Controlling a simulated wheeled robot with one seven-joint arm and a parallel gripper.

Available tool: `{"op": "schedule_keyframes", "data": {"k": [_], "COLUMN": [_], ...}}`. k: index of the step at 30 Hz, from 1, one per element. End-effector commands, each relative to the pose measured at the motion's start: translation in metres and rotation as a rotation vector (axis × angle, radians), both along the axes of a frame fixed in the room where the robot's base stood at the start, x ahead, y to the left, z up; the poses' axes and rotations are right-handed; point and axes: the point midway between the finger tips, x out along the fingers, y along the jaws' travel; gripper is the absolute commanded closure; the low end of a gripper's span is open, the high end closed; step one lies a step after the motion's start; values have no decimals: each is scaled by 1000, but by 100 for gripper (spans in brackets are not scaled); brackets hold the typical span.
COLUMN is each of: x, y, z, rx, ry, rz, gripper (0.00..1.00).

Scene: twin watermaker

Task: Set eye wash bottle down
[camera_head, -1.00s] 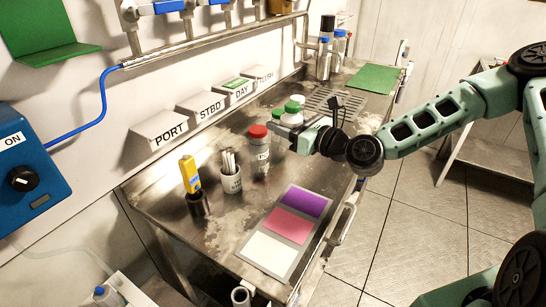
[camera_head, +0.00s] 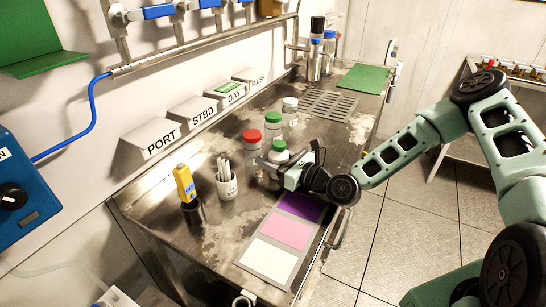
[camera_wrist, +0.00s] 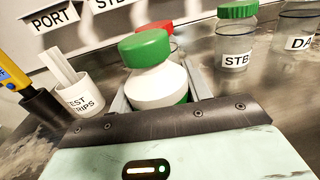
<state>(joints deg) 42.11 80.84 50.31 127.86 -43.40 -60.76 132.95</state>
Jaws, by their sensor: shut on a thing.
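The eye wash bottle, white with a green cap, shows in the wrist view (camera_wrist: 158,85) and in the head view (camera_head: 279,156). My gripper (camera_wrist: 160,92) is shut on its body, one finger on each side. The bottle looks upright or slightly tilted. In the head view my gripper (camera_head: 272,172) is low over the metal bench, just right of the red-capped bottle. My gripper hides the bottle's base, so I cannot tell whether it touches the bench (camera_head: 228,232).
The red-capped bottle (camera_head: 252,142) stands close beside; a green-capped bottle (camera_head: 273,128) and a white-capped one (camera_head: 290,113) stand behind. A test strips cup (camera_head: 227,185) and yellow meter (camera_head: 185,183) are left. A purple, pink and white card (camera_head: 281,233) lies in front.

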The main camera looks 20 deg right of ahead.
Motion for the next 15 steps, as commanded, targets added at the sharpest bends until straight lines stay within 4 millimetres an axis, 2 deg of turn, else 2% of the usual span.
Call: {"op": "schedule_keyframes", "data": {"k": [8, 9, 11, 15], "x": [0, 0, 0, 0], "y": [0, 0, 0, 0], "z": [-3, -3, -2, -2], "rx": [1, 0, 0, 0], "ry": [-1, 0, 0, 0], "rz": [-1, 0, 0, 0], "gripper": [80, 46, 30, 30]}}
